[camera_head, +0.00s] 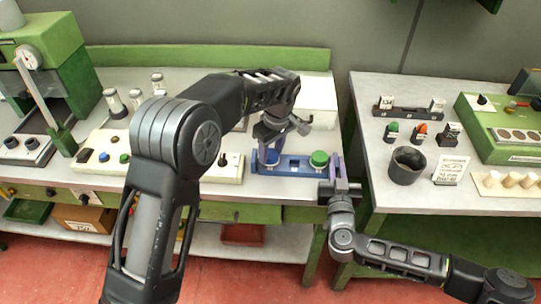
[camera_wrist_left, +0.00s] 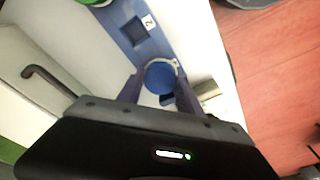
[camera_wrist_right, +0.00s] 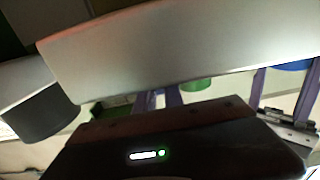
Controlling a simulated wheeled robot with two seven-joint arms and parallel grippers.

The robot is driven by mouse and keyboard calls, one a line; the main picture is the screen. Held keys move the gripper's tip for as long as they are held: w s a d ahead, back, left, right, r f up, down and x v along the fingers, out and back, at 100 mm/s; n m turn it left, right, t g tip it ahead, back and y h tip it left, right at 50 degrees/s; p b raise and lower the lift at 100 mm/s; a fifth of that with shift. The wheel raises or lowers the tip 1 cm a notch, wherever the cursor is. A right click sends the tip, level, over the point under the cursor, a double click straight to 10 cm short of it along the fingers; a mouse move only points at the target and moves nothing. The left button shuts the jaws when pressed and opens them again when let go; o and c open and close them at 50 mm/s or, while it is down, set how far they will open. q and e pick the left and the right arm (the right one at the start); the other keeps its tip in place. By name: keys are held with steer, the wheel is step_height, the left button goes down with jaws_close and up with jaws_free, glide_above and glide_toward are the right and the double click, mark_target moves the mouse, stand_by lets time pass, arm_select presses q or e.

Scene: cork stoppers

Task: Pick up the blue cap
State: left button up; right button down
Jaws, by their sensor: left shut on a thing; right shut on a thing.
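The blue cap (camera_wrist_left: 160,76) sits at one end of the long blue holder (camera_wrist_left: 130,32), between the fingers of my left gripper (camera_wrist_left: 158,92). In the head view my left gripper (camera_head: 268,160) reaches down to the holder's left end, and the blue cap (camera_head: 272,157) is partly hidden there. That gripper is shut on the cap. My right gripper (camera_head: 336,170) is at the holder's right end, beside the green cap (camera_head: 320,158). In the right wrist view its fingers (camera_wrist_right: 170,97) are close together on the holder's end; the exact contact is hidden.
A white panel (camera_head: 210,165) with buttons stands left of the holder, and a white box (camera_head: 315,95) behind it. A gap separates this bench from the right bench (camera_head: 415,205), which bears a dark cup (camera_head: 407,165) and a sign (camera_head: 451,169).

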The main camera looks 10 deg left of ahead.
mark_target(271, 154)
arm_select(q)
step_height(271, 154, up, 10)
stand_by(0.6)
stand_by(0.4)
arm_select(e)
steer(key=c, duration=1.4)
jaws_free()
steer(key=shift+o, duration=0.2)
steer(key=s+d, duration=0.1)
steer(key=s, duration=1.1)
